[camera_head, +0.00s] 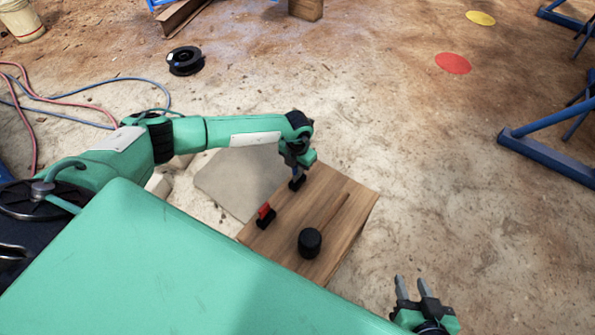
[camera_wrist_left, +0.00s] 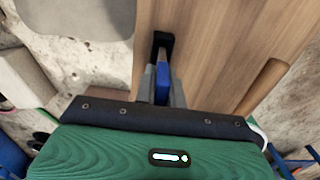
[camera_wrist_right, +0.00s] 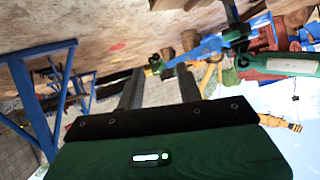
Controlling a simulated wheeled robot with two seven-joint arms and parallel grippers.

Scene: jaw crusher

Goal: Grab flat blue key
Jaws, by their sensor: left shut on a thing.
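The flat blue key (camera_wrist_left: 162,82) stands in a black holder (camera_wrist_left: 163,41) on the wooden box. My left gripper (camera_wrist_left: 162,88) is shut on the blue key, one finger on each side of it, close above the box top. In the head view, my left gripper (camera_head: 298,168) is over the far end of the box and mostly hides the key; the black holder (camera_head: 297,183) shows below it. My right gripper (camera_head: 412,288) is open and empty, apart from the box at the lower right. Its open fingers (camera_wrist_right: 160,90) also show in the right wrist view.
The wooden box (camera_head: 350,195) also bears a red key (camera_head: 264,210) in a black holder, a black round knob (camera_head: 309,242) and a thin wooden stick (camera_head: 335,210). A grey slab (camera_head: 235,180) lies left of it. Blue metal stands (camera_head: 550,150) are at right. Floor between is clear.

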